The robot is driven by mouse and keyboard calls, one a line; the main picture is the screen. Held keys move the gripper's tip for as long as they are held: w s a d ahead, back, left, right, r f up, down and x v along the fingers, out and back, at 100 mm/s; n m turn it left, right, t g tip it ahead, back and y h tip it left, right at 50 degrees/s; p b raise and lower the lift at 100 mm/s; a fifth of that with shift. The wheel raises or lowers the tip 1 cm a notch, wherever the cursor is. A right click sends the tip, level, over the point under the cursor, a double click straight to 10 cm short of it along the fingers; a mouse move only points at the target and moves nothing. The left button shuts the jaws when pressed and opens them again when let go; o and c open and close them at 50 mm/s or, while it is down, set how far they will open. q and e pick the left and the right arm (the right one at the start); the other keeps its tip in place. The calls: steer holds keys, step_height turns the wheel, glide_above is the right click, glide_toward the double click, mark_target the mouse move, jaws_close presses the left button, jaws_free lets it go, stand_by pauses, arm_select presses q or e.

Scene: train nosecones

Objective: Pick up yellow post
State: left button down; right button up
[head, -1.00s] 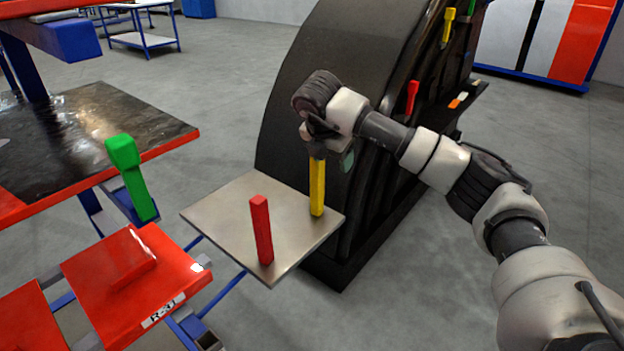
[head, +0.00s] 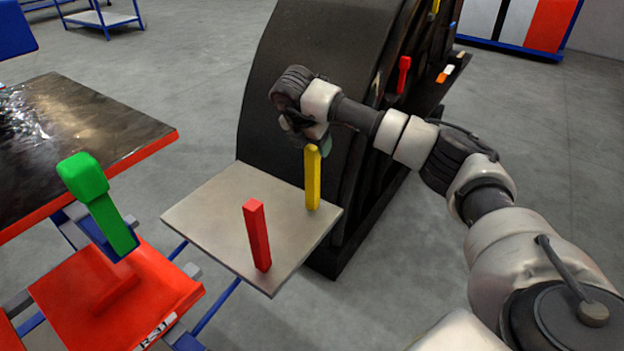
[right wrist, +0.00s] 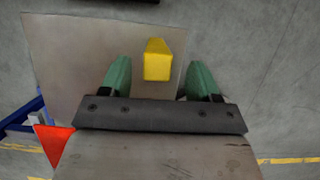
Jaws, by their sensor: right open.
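The yellow post (head: 312,180) stands upright on a grey metal plate (head: 205,215), near its right corner, in the head view. My right gripper (head: 318,146) is just above it, pointing down, and partly hidden by its own wrist. In the right wrist view, the yellow post (right wrist: 158,60) shows end-on between and slightly beyond the two green fingers of my open right gripper (right wrist: 158,78). A gap shows on each side, and the fingers do not hold it. My left gripper is not in view.
A red post (head: 257,235) stands on the same plate, left of the yellow one. A green post (head: 100,205) stands at the left by a red tray (head: 70,290). A large black curved nosecone (head: 300,80) rises close behind the plate. Open floor lies at the right.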

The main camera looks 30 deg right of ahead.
mark_target(313, 179)
steer(key=x, duration=0.4)
steer(key=shift+a, duration=0.2)
steer(key=shift+w+d+f, duration=0.15)
steer(key=shift+d+f, duration=0.05)
steer(key=shift+f, duration=0.2)
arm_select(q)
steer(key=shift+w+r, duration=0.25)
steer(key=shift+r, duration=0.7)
arm_select(e)
steer(key=shift+r, duration=0.1)
jaws_close()
